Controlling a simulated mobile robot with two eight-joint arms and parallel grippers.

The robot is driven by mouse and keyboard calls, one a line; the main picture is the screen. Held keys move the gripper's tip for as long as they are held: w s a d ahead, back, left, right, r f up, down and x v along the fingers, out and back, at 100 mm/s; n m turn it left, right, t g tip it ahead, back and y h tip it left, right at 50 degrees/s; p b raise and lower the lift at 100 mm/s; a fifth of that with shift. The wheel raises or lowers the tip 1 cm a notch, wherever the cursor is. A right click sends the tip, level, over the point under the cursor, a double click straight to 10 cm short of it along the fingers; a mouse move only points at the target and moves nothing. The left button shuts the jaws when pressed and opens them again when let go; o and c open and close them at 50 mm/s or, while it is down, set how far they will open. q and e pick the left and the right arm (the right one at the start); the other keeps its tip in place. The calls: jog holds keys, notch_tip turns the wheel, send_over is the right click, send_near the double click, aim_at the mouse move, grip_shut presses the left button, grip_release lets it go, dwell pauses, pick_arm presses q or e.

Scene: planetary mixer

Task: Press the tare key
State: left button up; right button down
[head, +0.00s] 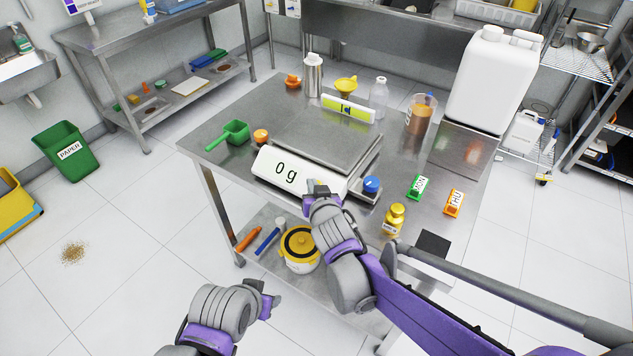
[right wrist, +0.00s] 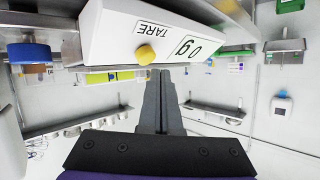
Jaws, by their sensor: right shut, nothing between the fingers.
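The scale (head: 322,137) stands on the steel table, with a white front housing whose display (head: 287,172) reads 0 g. In the right wrist view the housing (right wrist: 112,30) appears upside down, with the yellow tare key (right wrist: 146,55) beside the TARE label (right wrist: 154,28). My right gripper (head: 318,191) is shut and empty at the right part of the housing; its fingertips (right wrist: 159,73) are close to the key. I cannot tell whether they touch it. In the head view the gripper partly covers the key. My left gripper (head: 271,302) is low, away from the table; its jaws are unclear.
A blue-capped item (head: 371,185) sits just right of the housing. A yellow bottle (head: 395,219) and green (head: 417,186) and orange (head: 454,203) labelled holders stand farther right. A green scoop (head: 234,133) lies left. A large white canister (head: 492,80) stands behind right.

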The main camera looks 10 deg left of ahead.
pick_arm(q)
jog(key=r+p, duration=0.1)
jog(key=w+r+p, duration=0.1)
jog(key=r, duration=0.2)
jog(key=shift+w+p, duration=0.3)
jog(key=shift+p, duration=0.1)
pick_arm(e)
jog(key=s+r, duration=0.1)
jog(key=r, duration=0.1)
jog(key=s+a+r, duration=0.1)
jog(key=s+r, duration=0.1)
dwell(0.4)
